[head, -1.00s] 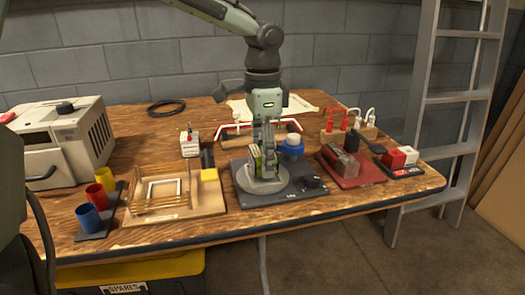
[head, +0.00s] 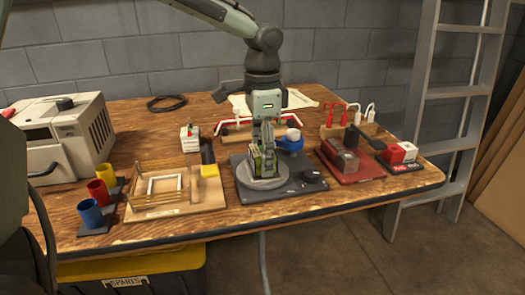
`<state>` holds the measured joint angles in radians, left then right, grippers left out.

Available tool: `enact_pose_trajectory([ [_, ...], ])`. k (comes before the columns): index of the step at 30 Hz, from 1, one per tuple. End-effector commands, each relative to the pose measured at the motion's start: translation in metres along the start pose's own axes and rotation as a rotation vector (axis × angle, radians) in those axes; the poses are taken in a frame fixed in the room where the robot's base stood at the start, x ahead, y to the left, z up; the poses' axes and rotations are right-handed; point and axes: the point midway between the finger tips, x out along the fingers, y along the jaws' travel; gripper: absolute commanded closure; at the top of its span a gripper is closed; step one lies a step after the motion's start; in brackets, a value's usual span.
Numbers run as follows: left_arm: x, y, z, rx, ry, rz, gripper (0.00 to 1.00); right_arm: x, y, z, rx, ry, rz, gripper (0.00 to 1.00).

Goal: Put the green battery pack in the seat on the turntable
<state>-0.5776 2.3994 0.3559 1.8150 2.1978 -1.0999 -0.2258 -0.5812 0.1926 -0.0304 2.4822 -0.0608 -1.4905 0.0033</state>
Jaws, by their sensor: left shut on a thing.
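The green battery pack (head: 257,164) stands upright at the turntable (head: 277,182), a grey disc on a dark base plate (head: 305,197). My left gripper (head: 263,150) comes down from above and is shut on the pack. The gripper and the seat's upright parts hide much of the pack, so I cannot tell whether it rests fully in the seat. My right gripper is not in view.
Left of the turntable is a wooden tray (head: 150,212) with a white frame and a yellow block. A red tray (head: 352,176) stands to the right, a blue item with a white top (head: 291,140) behind. Coloured cups (head: 90,213) stand at front left.

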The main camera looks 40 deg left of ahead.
Motion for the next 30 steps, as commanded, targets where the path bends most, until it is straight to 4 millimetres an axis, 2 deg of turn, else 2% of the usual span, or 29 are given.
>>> enact_pose_trajectory([
  [30,0.005,-0.0002,-0.0011,0.0,0.003,-0.001,0.84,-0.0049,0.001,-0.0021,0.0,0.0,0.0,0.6],
])
